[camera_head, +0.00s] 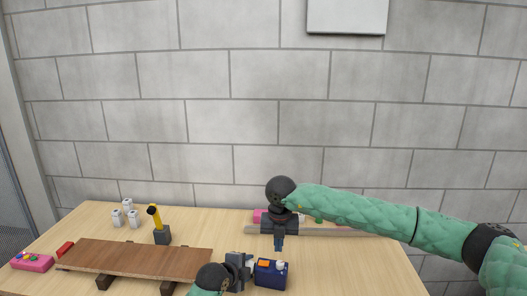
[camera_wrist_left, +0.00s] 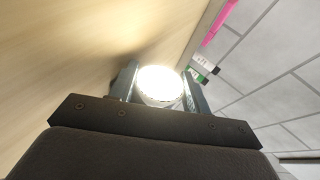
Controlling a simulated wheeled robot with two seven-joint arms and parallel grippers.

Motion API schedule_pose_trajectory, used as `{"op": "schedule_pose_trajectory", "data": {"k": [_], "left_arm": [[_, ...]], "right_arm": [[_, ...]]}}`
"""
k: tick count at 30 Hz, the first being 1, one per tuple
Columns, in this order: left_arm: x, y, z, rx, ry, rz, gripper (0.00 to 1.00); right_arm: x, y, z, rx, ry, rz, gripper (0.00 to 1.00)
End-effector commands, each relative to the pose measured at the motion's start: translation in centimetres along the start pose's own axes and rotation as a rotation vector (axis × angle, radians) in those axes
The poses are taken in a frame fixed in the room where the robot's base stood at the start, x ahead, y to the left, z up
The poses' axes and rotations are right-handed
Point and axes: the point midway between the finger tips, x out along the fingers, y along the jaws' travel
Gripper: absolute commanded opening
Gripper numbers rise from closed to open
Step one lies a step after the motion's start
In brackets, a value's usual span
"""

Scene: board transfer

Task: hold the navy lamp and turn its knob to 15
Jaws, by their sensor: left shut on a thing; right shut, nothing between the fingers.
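The navy lamp (camera_head: 271,274) is a small box near the table's front edge, with a pale knob (camera_head: 280,265) and an orange mark on top. Any numbers on the knob are too small to read. My left gripper (camera_head: 240,269) is at the lamp's left side, shut on it. In the left wrist view a glowing white round lens (camera_wrist_left: 160,84) of the lamp sits between the two fingers (camera_wrist_left: 161,88). My right gripper (camera_head: 279,247) points down above the lamp, shut and empty, with its tip a little above the knob.
A brown board (camera_head: 135,260) lies on dark supports at left. Beyond it stand white cylinders (camera_head: 118,217) and a yellow-and-black thing (camera_head: 154,217) on a dark block. A pink box (camera_head: 32,262) and red block (camera_head: 65,249) are far left. A long bar (camera_head: 345,231) lies behind the lamp.

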Motion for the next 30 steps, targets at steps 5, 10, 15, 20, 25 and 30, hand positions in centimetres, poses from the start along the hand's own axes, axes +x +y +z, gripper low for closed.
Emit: {"op": "schedule_pose_trajectory", "data": {"k": [5, 10, 15, 20, 25, 30], "left_arm": [[0.0, 0.0, 0.0, 0.000, 0.000, 0.000, 0.20], [0.0, 0.0, 0.0, 0.000, 0.000, 0.000, 0.20], [0.0, 0.0, 0.0, 0.000, 0.000, 0.000, 0.20], [0.0, 0.0, 0.0, 0.000, 0.000, 0.000, 0.20], [0.0, 0.0, 0.0, 0.000, 0.000, 0.000, 0.20], [0.0, 0.0, 0.0, 0.000, 0.000, -0.001, 0.20]], "right_arm": [[2.2, 0.0, 0.0, 0.001, 0.002, -0.001, 0.00], [3.3, 0.0, 0.0, 0.001, 0.000, 0.000, 0.00], [3.5, 0.0, 0.0, 0.000, 0.000, 0.000, 0.00], [3.5, 0.0, 0.0, 0.000, 0.000, 0.000, 0.00], [3.5, 0.0, -0.1, 0.000, 0.000, 0.000, 0.00], [3.5, 0.0, -0.2, 0.000, 0.000, 0.000, 0.00]]}}
